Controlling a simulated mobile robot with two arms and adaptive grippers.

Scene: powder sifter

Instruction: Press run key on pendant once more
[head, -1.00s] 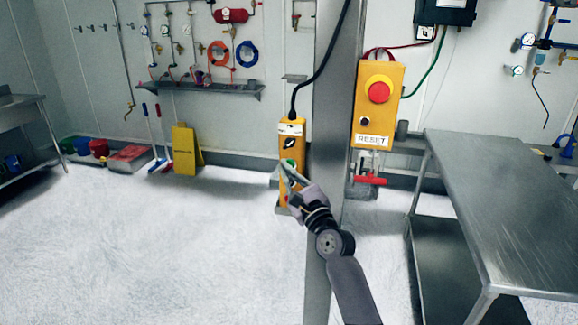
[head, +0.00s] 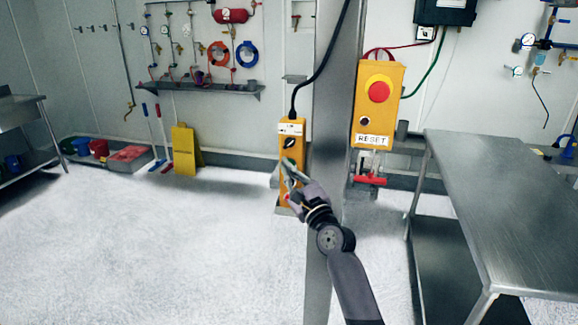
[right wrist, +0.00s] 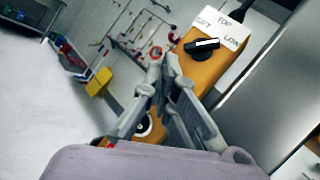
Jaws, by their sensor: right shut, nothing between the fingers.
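The yellow pendant (head: 291,131) hangs upright on a black cable beside the grey column. Its black selector knob and white label show above my right gripper (head: 288,164), which is in front of the pendant's middle. A bit of green shows at the fingertips; the key there is mostly covered. In the right wrist view, the pendant (right wrist: 200,72) and its selector knob (right wrist: 202,44) are behind and right of the gripper (right wrist: 163,60), whose fingertips are together and empty. A dark round key (right wrist: 144,125) shows partly behind the fingers. I cannot tell whether the fingertips touch the pendant. My left gripper is not in view.
The grey column (head: 335,120) stands close right of the pendant. A yellow RESET box (head: 365,110) with a red button is right of it. A steel table (head: 500,190) stands at the right. The floor at the left is clear.

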